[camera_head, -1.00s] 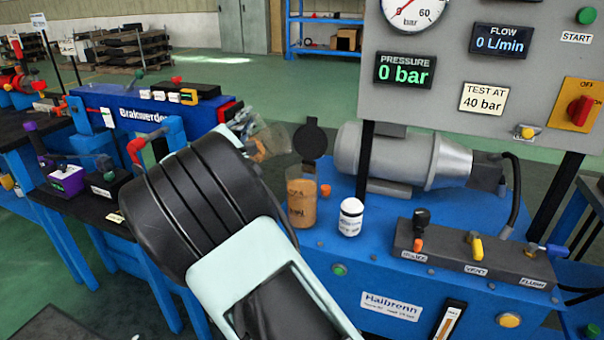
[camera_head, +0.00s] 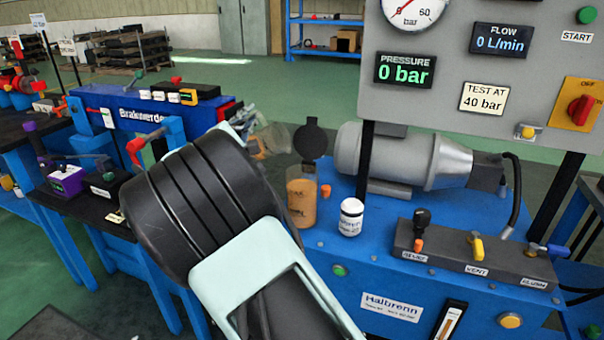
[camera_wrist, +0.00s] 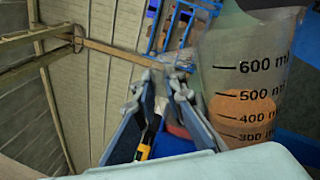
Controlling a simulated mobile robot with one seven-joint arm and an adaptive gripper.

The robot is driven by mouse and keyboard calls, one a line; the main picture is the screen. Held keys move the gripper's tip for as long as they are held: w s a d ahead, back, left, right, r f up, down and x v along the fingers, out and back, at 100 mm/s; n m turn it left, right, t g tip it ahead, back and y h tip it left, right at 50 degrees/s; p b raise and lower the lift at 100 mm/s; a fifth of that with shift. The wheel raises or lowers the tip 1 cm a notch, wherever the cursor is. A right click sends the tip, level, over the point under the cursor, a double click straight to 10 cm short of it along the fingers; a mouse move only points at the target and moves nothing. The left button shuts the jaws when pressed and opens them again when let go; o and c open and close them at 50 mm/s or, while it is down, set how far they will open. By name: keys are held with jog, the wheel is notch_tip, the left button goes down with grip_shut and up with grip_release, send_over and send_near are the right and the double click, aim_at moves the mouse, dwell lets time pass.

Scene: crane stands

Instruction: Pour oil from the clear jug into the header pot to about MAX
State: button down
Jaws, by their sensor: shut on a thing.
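The clear jug (camera_head: 274,140) is in my gripper (camera_head: 243,128), at the left of the header pot and above its level, looking tilted. In the wrist view, the jug (camera_wrist: 245,50) stands at the right with ml marks; amber oil shows from about 300 to near 500. My gripper's fingers (camera_wrist: 168,112) are shut, apparently on the handle, which is mostly hidden. The header pot (camera_head: 301,203) is clear-walled and holds amber oil, with clear space above it. Its black lid (camera_head: 310,141) stands open. The pot's marks are too small to read. No oil stream is visible.
A white-capped bottle (camera_head: 351,217) stands right of the pot on the blue bench (camera_head: 350,262). A grey motor (camera_head: 400,155) lies behind. A valve block (camera_head: 475,255) is at right, below the gauge panel (camera_head: 450,90), which reads 0 bar.

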jog(key=shift+s+d+r+m+b, duration=0.25)
jog(key=shift+d+r+m+b, duration=0.25)
jog(key=shift+d+r+m, duration=0.4)
dwell(1.9)
jog(key=shift+a, duration=0.2)
jog(key=a+f+n+p, duration=0.1)
jog(key=n, duration=0.1)
jog(key=w+a+f+n+p, duration=0.1)
jog(key=f+n, duration=0.1)
jog(key=a+f+n+y+p, duration=0.1)
jog(key=f, duration=0.1)
jog(key=shift+w+a+n+p, duration=0.2)
jog(key=shift+a+n+p, duration=0.15)
jog(key=shift+n+p, duration=0.05)
jog(key=shift+f, duration=0.2)
jog(key=w+a+f+n+g+y+p, duration=0.1)
jog(key=w+a+f+n+p, duration=0.1)
jog(key=a+f+n+p, duration=0.3)
jog(key=shift+w+a+f+n+g, duration=0.25)
jog(key=shift+a+f+n, duration=0.4)
jog(key=shift+f+n, duration=1.6)
jog(key=shift+s+f+m, duration=0.1)
jog(key=shift+f+m, duration=0.2)
jog(key=shift+m, duration=0.05)
